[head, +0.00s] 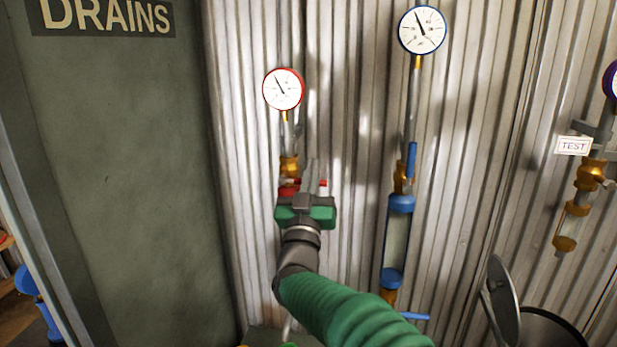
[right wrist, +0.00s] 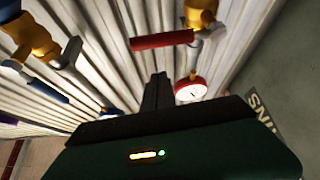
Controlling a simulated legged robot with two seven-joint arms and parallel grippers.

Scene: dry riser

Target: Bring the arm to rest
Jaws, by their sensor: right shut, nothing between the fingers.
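My right arm reaches up from the bottom of the head view. Its green and dark gripper (head: 312,175) is shut and empty, with the fingers pointing up. It is in front of the red-gauge pipe and hides part of it. The red-rimmed gauge (head: 283,89) is above the gripper, with a brass valve (head: 289,166) below it. In the right wrist view the shut fingers (right wrist: 157,90) show beside the red gauge (right wrist: 190,89). A red lever (right wrist: 162,40) lies beyond the fingertips there; I cannot tell the exact gap. My left gripper is not in view.
A blue-rimmed gauge (head: 422,30) and its pipe with blue levers stand to the right. A pipe with a TEST tag (head: 573,146) is farther right. A bin with a raised lid (head: 503,302) is at lower right. A grey-green panel marked DRAINS (head: 125,180) fills the left.

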